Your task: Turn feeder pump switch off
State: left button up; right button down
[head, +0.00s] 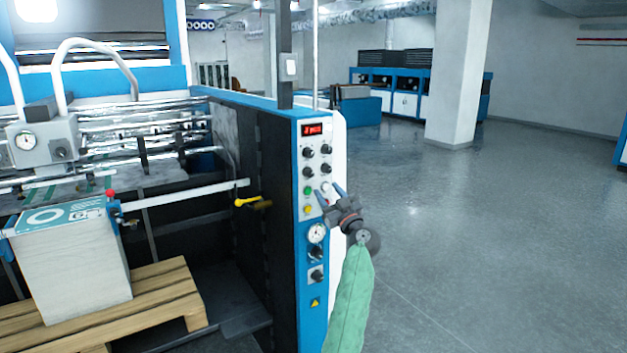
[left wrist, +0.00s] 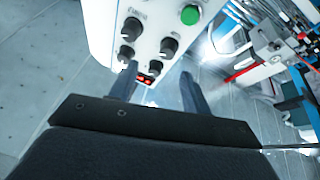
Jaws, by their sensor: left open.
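The control panel (head: 312,221) is a blue upright strip on the end of the machine, with several black rotary knobs (head: 309,153) below a red display (head: 312,129). The knob labels are too small or blurred to read, so I cannot tell which is the feeder pump switch. My left gripper (head: 331,193) is open and empty in front of the panel, near the green button (head: 308,190). In the left wrist view, the open fingers (left wrist: 158,72) point at the panel face, near black knobs (left wrist: 132,28) and the green button (left wrist: 190,15). My right gripper is not in view.
A paper stack (head: 75,275) stands on a wooden pallet (head: 165,305) at left. The floor (head: 480,240) at right is clear.

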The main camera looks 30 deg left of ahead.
aim_at(311, 176)
pick_arm(q)
jog(key=a+p, duration=0.1)
jog(key=a, duration=0.1)
jog(key=w+a+r+m+p, duration=0.1)
jog(key=a, duration=0.1)
jog(key=a+r+m+g+p, duration=0.1)
jog(key=a, duration=0.1)
jog(key=shift+w+r, duration=0.2)
jog(key=shift+w, duration=0.1)
jog(key=shift+w+a, duration=0.25)
jog(key=shift+a, duration=0.3)
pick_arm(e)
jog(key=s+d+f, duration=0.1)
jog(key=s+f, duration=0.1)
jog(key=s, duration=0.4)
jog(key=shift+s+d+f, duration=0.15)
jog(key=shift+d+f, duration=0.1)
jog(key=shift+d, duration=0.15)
pick_arm(q)
jog(key=shift+r, duration=0.1)
jog(key=shift+c, duration=0.5)
jog(key=c, duration=0.9)
